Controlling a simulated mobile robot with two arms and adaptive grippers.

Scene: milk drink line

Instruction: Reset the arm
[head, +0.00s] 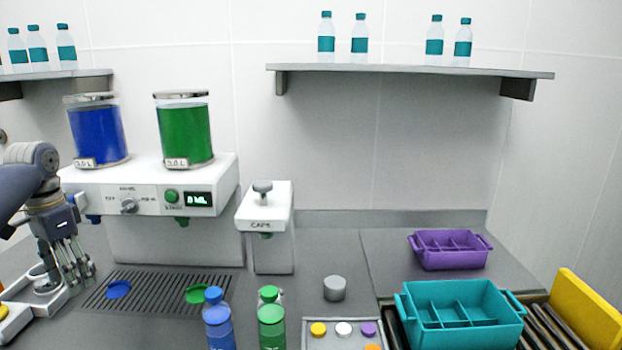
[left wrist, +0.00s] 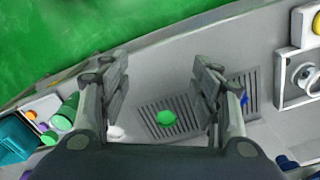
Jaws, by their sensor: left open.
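My left arm comes in from the left edge in the head view. My left gripper (head: 70,272) points down beside the left end of the drink machine, near a grey and white device (head: 44,286) on the counter. In the left wrist view the left gripper's (left wrist: 162,78) two fingers stand wide apart with nothing between them. Beyond them lies the drip grate with a green disc (left wrist: 167,118) on it. My right gripper shows in neither view.
The drink machine (head: 148,203) carries blue (head: 97,136) and green (head: 184,134) tanks. A caps unit (head: 264,208) stands right of it. Blue (head: 218,328) and green (head: 271,328) bottles stand in front. Purple (head: 450,258) and teal (head: 462,337) crates are at right.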

